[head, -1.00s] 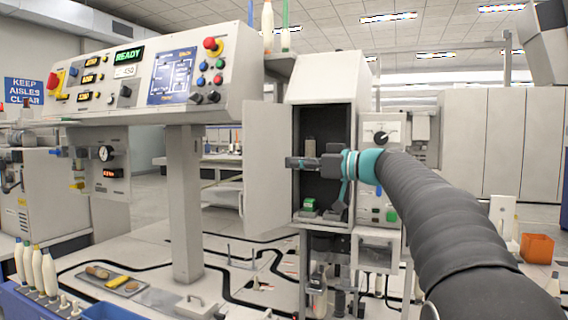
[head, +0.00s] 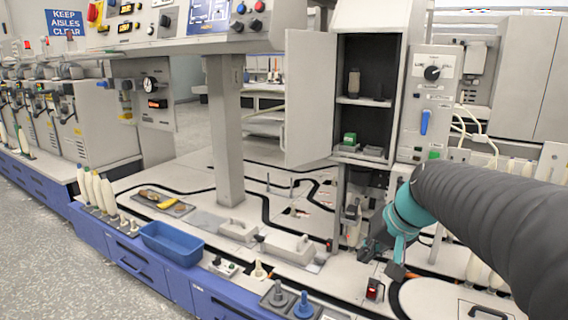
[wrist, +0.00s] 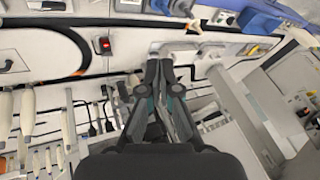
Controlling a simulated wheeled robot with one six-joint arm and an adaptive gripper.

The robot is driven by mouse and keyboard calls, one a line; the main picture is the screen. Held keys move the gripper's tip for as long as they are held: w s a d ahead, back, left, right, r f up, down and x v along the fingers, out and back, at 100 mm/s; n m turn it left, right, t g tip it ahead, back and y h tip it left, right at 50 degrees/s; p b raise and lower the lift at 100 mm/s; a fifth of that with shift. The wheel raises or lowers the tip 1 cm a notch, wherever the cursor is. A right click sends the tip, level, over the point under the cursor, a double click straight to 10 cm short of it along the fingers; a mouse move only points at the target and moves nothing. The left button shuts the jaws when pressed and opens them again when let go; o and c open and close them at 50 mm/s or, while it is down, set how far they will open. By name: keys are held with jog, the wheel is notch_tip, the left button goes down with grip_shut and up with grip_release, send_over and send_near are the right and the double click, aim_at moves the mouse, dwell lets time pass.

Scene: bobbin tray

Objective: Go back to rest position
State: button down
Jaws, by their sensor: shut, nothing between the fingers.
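My gripper (head: 378,246) is low on the right in the head view, below the open cabinet and above the white worktop. In the wrist view my gripper (wrist: 160,64) shows its two dark fingers together, with nothing between them. It looks apart from the things around it. The cabinet (head: 412,20) stands with its door (head: 310,95) open to the left. A grey cylinder stands on its upper shelf (head: 362,101), and a green-topped block (head: 349,140) sits on the lower one.
A blue bin (head: 172,243) sits at the bench's front edge. A tray (head: 180,210) with a yellow item lies behind it. White bobbins (head: 96,190) stand at left. A red-lit switch (head: 374,290) is just below my gripper. The grey column (head: 228,150) rises mid-bench. The left floor (head: 60,260) is clear.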

jog(key=s+n+h+p, duration=0.1)
jog(key=s+p, duration=0.2)
jog(key=s, duration=0.6)
jog(key=s+a+r+n+h+p, duration=0.1)
jog(key=s+h+p, duration=0.1)
jog(key=s, duration=0.8)
jog(key=shift+s+r+n+t+p, duration=0.2)
jog(key=shift+r+n+t+p, duration=0.1)
jog(key=shift+p, duration=0.4)
jog(key=shift+a, duration=0.15)
